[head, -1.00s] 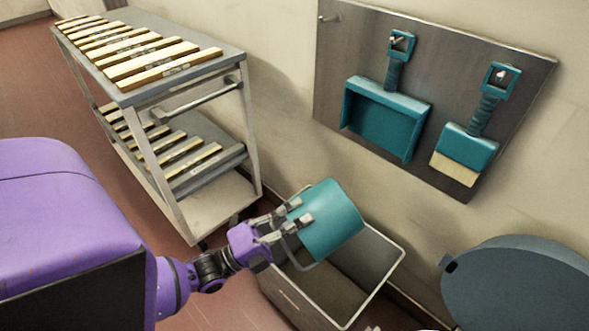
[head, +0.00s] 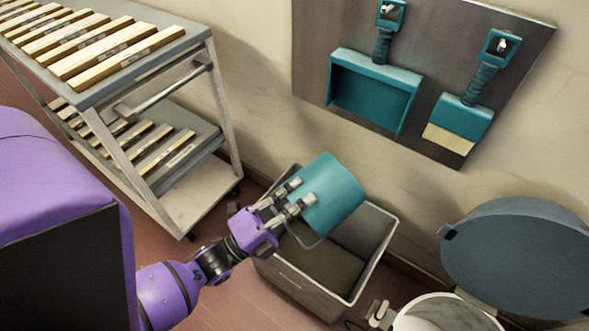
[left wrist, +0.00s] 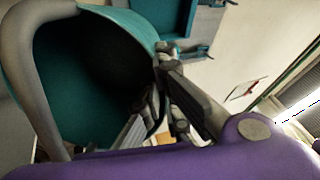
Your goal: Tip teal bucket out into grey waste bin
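The teal bucket (head: 330,197) is tilted on its side above the grey waste bin (head: 382,252), with its mouth toward the lower left. My left gripper (head: 292,198) is shut on the bucket's wall at the rim. In the left wrist view the bucket (left wrist: 140,25) shows its open mouth, with the grey bail handle (left wrist: 28,75) hanging across the left. Its inside is dark, and I cannot tell whether anything is left in it. A brown layer shows low inside the bin. My right gripper is not in view.
A trolley (head: 205,48) with labelled bars on two shelves stands left of the bin. A steel wall board (head: 425,60) holds a teal dustpan (head: 372,95) and brush (head: 462,118). A round white container (head: 445,312) with a raised blue-grey lid (head: 520,258) stands at right.

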